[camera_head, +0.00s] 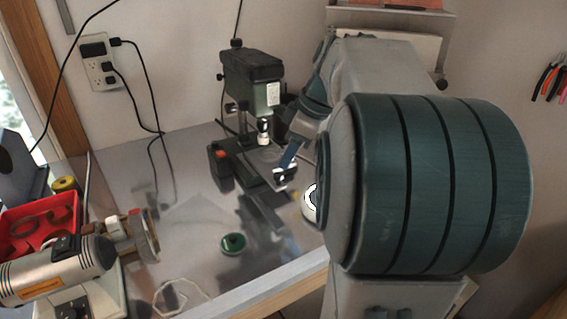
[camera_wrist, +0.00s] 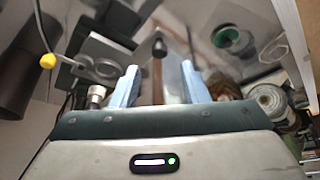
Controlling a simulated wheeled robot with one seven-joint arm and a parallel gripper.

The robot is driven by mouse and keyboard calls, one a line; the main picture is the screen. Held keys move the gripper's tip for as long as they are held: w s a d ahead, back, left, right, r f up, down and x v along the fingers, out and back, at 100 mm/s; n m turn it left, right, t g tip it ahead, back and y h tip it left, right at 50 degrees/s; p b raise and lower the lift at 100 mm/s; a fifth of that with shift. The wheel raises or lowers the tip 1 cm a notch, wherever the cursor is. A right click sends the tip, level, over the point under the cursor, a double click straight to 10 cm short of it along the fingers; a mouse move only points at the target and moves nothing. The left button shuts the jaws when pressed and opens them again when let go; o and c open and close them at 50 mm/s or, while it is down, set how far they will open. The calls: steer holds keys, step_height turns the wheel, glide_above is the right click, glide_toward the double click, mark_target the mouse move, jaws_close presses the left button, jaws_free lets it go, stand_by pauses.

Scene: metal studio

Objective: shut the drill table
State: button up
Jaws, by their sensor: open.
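The drill press (camera_head: 252,85) is a dark green bench machine on the metal worktop by the wall. Its table is a grey plate (camera_head: 265,154) below the chuck, partly hidden by my gripper in the head view. In the wrist view, a grey plate with a round opening (camera_wrist: 92,50) that looks like this table lies left of my fingers. My gripper (camera_wrist: 160,78) is open, with its two blue fingers apart. A dark knob on a brownish bar (camera_wrist: 158,48) shows between and beyond the fingertips; I cannot tell whether anything touches. My gripper also shows beside the drill press in the head view (camera_head: 284,168).
A green round container (camera_head: 232,243) and a pale cord loop (camera_head: 180,297) lie on the worktop (camera_head: 190,215). The worktop's middle is mostly free. My arm covers the right side.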

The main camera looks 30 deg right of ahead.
steer(key=v, duration=0.8)
steer(key=shift+r+p, duration=0.35)
steer(key=shift+p, duration=0.05)
